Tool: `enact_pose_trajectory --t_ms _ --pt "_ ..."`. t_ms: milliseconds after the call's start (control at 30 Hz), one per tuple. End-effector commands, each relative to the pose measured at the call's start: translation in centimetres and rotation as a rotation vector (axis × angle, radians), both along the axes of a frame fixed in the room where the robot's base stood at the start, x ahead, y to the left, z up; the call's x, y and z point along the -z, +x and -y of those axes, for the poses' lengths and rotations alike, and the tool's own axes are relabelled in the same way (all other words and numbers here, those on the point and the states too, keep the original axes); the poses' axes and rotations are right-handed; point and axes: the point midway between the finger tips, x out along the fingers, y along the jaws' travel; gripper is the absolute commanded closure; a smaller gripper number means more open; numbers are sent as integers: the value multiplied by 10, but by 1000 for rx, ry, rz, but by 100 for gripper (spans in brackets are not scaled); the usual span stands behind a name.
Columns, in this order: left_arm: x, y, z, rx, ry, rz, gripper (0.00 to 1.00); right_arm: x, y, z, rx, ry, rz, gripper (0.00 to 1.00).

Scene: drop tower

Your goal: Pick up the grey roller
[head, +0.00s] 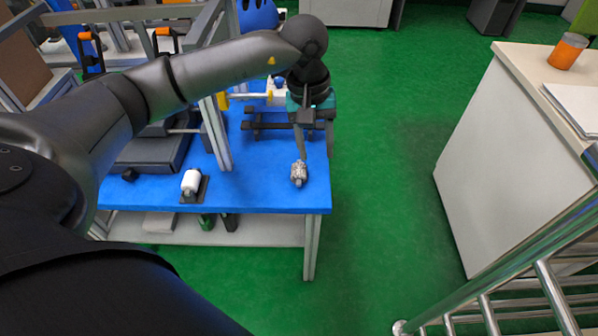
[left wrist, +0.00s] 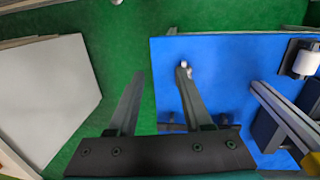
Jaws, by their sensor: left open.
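The grey roller (head: 299,173), a small metallic piece, lies on the blue table top (head: 262,195) near its right front corner. My left gripper (head: 315,150) is open and empty, pointing down by the table's right edge. My right gripper is not in view.
A white roller (head: 190,181) sits on a black holder to the left on the table. A metal post (head: 215,135) and dark rig parts stand behind. Green floor lies right of the table, then a white counter (head: 505,150) with an orange cup (head: 567,51). A metal railing (head: 540,270) is at lower right.

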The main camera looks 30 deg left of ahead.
Motion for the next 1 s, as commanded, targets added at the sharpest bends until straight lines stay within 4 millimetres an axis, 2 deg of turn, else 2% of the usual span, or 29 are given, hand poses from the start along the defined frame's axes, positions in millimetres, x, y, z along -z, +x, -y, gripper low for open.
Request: enact_pose_trajectory --t_ms 33,100,200,367,800,1000 --pt "-3 1 -15 8 52 -5 50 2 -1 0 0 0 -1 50" --pt "-5 1 -28 19 101 -13 50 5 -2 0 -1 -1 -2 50" --pt "-3 0 -37 24 132 -21 50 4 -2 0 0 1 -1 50" --pt "14 -1 -37 25 132 -24 50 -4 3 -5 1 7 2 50" --pt "76 0 -36 23 128 -22 50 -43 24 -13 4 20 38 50" --pt "92 0 -36 23 128 -21 50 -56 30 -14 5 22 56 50"
